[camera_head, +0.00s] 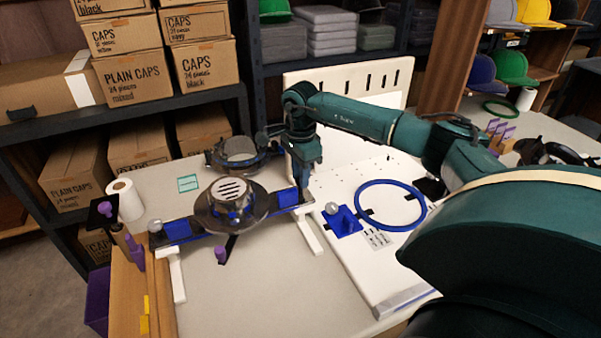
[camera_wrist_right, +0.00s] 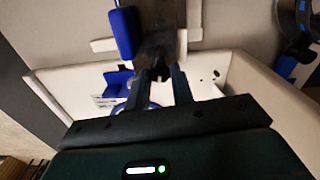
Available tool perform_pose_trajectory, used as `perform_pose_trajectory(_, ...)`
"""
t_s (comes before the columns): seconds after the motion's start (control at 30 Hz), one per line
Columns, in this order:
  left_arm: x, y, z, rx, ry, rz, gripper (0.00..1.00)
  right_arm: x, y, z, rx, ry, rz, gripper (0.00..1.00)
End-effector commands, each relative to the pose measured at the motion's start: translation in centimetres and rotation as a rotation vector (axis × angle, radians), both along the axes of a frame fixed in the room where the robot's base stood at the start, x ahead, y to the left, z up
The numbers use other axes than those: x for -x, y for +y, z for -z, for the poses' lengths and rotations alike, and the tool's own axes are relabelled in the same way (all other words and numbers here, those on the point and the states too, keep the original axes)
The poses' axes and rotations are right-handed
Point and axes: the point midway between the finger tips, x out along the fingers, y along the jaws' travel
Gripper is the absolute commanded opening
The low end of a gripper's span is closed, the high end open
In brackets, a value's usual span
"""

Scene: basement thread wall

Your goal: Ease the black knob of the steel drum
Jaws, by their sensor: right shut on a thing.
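A steel drum (camera_head: 216,212) with a slotted round top lies across a dark bar with blue blocks on the bench. Another steel ring-shaped drum (camera_head: 237,150) stands behind it. My right gripper (camera_head: 303,199) points down at the right end of the bar, beside a blue block (camera_head: 287,197). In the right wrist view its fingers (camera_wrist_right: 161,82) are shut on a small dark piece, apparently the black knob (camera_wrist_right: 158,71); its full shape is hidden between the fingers. The blue block also shows in that view (camera_wrist_right: 123,33). My left gripper is not in view.
A white board (camera_head: 345,250) with a blue ring (camera_head: 361,210) and a blue holder lies to the right. A white roll (camera_head: 125,200) and purple-handled tools stand at the left edge. Cardboard boxes (camera_head: 125,68) fill shelves behind. The bench front is clear.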

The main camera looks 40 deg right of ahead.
Motion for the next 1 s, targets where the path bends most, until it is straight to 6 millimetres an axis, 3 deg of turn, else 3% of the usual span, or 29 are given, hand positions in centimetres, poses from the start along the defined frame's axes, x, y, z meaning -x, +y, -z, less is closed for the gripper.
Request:
perform_pose_trajectory(0.3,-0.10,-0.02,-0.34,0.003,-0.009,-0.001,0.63,-0.06,0.04,-0.09,-0.002,-0.002,-0.107,0.01)
perform_pose_trajectory(0.8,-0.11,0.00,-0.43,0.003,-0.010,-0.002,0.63,-0.06,0.05,-0.09,-0.003,-0.002,-0.125,0.01)
perform_pose_trajectory(0.83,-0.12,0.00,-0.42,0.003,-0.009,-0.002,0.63,-0.06,0.05,-0.09,-0.003,-0.002,-0.124,0.24)
perform_pose_trajectory(1.0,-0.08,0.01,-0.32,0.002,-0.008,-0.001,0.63,-0.04,0.04,-0.07,-0.002,-0.002,-0.124,0.38)
